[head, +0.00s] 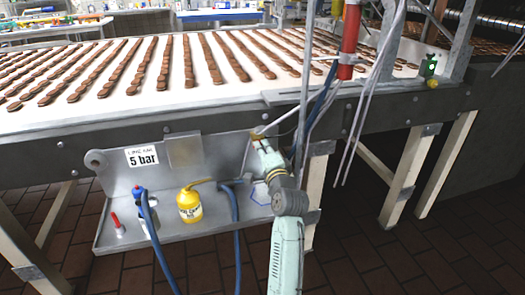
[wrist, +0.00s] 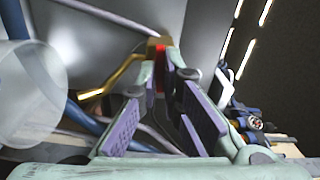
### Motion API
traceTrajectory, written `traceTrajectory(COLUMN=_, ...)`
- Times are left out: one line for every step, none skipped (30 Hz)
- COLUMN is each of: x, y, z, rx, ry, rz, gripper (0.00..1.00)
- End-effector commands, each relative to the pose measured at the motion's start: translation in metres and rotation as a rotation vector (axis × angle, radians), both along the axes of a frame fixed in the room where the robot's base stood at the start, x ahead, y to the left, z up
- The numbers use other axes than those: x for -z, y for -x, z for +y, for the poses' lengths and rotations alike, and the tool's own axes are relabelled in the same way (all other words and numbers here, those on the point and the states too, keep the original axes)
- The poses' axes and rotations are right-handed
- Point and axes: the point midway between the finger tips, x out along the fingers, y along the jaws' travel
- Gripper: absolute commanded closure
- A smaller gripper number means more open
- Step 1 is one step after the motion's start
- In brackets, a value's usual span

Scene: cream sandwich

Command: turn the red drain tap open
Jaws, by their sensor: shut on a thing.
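The red drain tap (wrist: 160,80) shows as a small red patch between my fingertips in the wrist view, just below a brass fitting (wrist: 155,44). My gripper (wrist: 167,74) is shut on the red part, and its fingers cover most of it. In the head view my gripper (head: 257,140) reaches up to the right part of the grey panel under the conveyor. The tap cannot be made out there, so I cannot tell its angle from that view.
A yellow oil can (head: 190,206), a red-tipped tool (head: 117,222) and blue hoses (head: 235,225) are on or by the grey tray (head: 165,232), left of my arm. The conveyor (head: 120,105) with rows of brown biscuits is above. White cables and table legs stand to the right.

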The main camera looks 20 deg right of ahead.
Motion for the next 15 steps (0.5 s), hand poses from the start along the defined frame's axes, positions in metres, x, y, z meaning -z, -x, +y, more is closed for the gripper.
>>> traceTrajectory(x=0.0023, y=-0.0001, z=0.0005, rx=0.0, ry=0.033, rz=0.0, gripper=1.0)
traceTrajectory(x=0.0025, y=-0.0002, z=0.0007, rx=-0.001, ry=0.056, rz=0.001, gripper=1.0)
traceTrajectory(x=0.0028, y=-0.0001, z=0.0007, rx=0.0, ry=0.088, rz=0.003, gripper=1.0)
traceTrajectory(x=0.0031, y=0.0, z=0.0004, rx=0.0, ry=0.115, rz=0.004, gripper=1.0)
traceTrajectory(x=0.0031, y=0.0001, z=0.0001, rx=0.0, ry=0.141, rz=0.005, gripper=1.0)
traceTrajectory(x=0.0033, y=0.0, z=0.0004, rx=0.0, ry=0.178, rz=0.006, gripper=1.0)
traceTrajectory(x=0.0032, y=-0.0001, z=0.0007, rx=-0.001, ry=0.207, rz=0.006, gripper=1.0)
traceTrajectory(x=0.003, y=-0.0001, z=0.0008, rx=-0.001, ry=0.235, rz=0.007, gripper=1.0)
traceTrajectory(x=0.0029, y=0.0, z=0.0006, rx=0.0, ry=0.274, rz=0.007, gripper=1.0)
traceTrajectory(x=0.0028, y=0.0001, z=0.0003, rx=0.0, ry=0.302, rz=0.008, gripper=1.0)
traceTrajectory(x=0.0028, y=0.0001, z=0.0002, rx=0.0, ry=0.33, rz=0.01, gripper=1.0)
traceTrajectory(x=0.0032, y=0.0001, z=0.0004, rx=0.0, ry=0.369, rz=0.012, gripper=1.0)
traceTrajectory(x=0.0033, y=0.0, z=0.0006, rx=-0.001, ry=0.397, rz=0.013, gripper=1.0)
traceTrajectory(x=0.0033, y=0.0, z=0.0007, rx=-0.001, ry=0.425, rz=0.014, gripper=1.0)
traceTrajectory(x=0.0034, y=0.0, z=0.0006, rx=0.0, ry=0.463, rz=0.015, gripper=1.0)
